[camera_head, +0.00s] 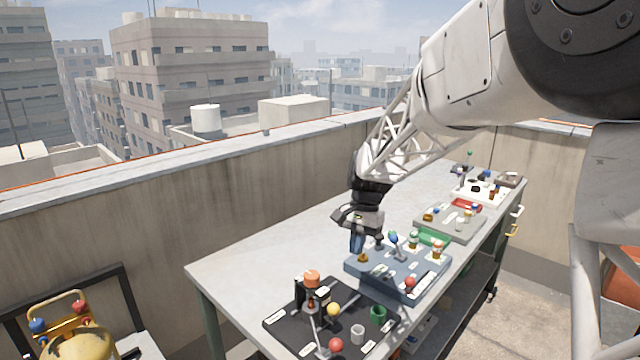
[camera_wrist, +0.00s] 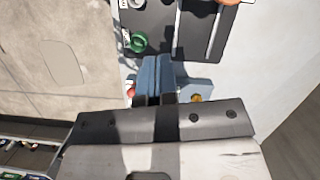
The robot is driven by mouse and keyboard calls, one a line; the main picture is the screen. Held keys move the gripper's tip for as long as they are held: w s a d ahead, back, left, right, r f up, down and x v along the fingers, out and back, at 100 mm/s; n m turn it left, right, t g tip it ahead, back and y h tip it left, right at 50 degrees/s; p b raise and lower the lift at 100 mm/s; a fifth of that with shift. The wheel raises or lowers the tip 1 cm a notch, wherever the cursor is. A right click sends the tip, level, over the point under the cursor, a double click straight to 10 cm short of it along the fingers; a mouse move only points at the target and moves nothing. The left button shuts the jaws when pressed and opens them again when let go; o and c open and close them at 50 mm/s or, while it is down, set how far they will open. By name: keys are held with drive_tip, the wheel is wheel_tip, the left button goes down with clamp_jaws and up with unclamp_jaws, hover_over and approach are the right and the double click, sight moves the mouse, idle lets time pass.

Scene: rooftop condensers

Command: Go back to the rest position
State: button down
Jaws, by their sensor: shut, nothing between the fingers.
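My gripper (camera_head: 357,241) points down above the far left part of the blue-grey panel (camera_head: 412,289) on the table. Its blue-grey fingers are together with nothing between them. The wrist view shows the shut fingers (camera_wrist: 157,80) from behind, near the edge of that panel (camera_wrist: 199,86). A brass-coloured fitting (camera_head: 363,257) on the panel is close below the fingertips in the head view; whether they touch I cannot tell. My white arm reaches in from the upper right.
A black panel (camera_head: 283,323) with an orange knob (camera_head: 312,277) and several coloured balls lies at the near end of the table (camera_head: 240,268). A grey panel (camera_head: 433,228) and a white one stand farther right. The table's left side is clear. A concrete wall (camera_head: 130,225) runs behind.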

drive_tip(key=s+d+r+n+t+h, duration=0.1)
drive_tip(key=s+d+r+n, duration=0.15)
drive_tip(key=s, duration=0.65)
drive_tip(key=s+d+r+n+t, duration=0.15)
drive_tip(key=s+r, duration=0.25)
drive_tip(key=s, duration=0.5)
drive_tip(key=s+d+f+n+t, duration=0.1)
drive_tip(key=s+d, duration=0.1)
drive_tip(key=s, duration=0.6)
drive_tip(key=s+d+f+n+t+h, duration=0.1)
drive_tip(key=s+d, duration=0.1)
drive_tip(key=s, duration=0.7)
drive_tip(key=shift+s+f, duration=0.15)
drive_tip(key=shift+s, duration=0.15)
drive_tip(key=shift+t, duration=0.25)
